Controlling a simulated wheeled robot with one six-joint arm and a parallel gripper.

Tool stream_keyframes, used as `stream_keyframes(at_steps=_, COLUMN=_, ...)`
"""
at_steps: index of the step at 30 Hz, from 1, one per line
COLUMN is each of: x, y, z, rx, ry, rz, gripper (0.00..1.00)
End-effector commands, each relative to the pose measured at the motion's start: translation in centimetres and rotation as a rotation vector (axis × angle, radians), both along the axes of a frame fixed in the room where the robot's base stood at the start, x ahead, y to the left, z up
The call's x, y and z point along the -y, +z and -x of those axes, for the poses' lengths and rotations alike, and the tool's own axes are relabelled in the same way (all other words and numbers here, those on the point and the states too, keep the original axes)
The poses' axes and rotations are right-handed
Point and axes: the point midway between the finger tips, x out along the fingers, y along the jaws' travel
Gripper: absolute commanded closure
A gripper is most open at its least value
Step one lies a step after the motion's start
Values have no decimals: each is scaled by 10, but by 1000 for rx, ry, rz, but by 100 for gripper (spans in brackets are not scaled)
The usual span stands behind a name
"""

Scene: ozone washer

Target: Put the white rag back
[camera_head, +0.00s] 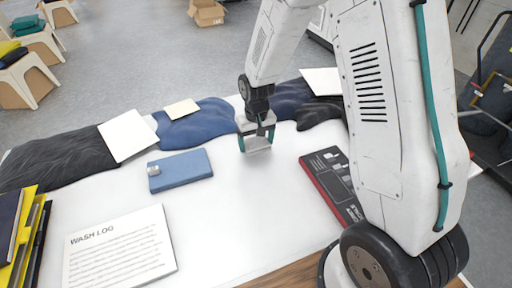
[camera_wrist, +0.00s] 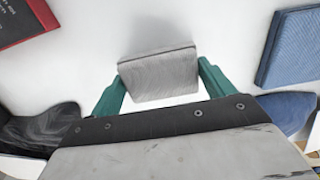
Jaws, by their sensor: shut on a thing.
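My gripper (camera_head: 256,135) is over the white table, near the dark cloths along its far edge. Its teal fingers (camera_wrist: 160,85) are shut on a folded, pale grey-white rag (camera_wrist: 158,75). The rag also shows between the fingers in the head view (camera_head: 258,145). It looks like a thick folded pad with its fold line towards the top in the wrist view. I cannot tell whether its underside touches the table.
A blue box (camera_head: 183,171) lies left of my gripper, and a black-and-red box (camera_head: 329,181) lies right. A wash log sheet (camera_head: 119,249) is at front left. White squares (camera_head: 128,135) (camera_head: 322,81) and a cream square (camera_head: 182,108) lie on the cloths. Table around the gripper is clear.

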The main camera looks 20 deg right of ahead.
Motion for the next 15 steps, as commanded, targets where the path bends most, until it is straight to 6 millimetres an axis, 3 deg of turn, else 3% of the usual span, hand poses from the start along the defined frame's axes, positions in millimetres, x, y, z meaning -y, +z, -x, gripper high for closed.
stream_keyframes(at_steps=3, x=2, y=-4, z=-8, rx=-2, ry=0, rz=0, gripper=44)
stream_keyframes(at_steps=9, x=1, y=-34, z=-7, rx=-3, ry=0, rz=0, gripper=44)
stream_keyframes(at_steps=15, x=1, y=-36, z=-7, rx=1, ry=0, rz=0, gripper=44)
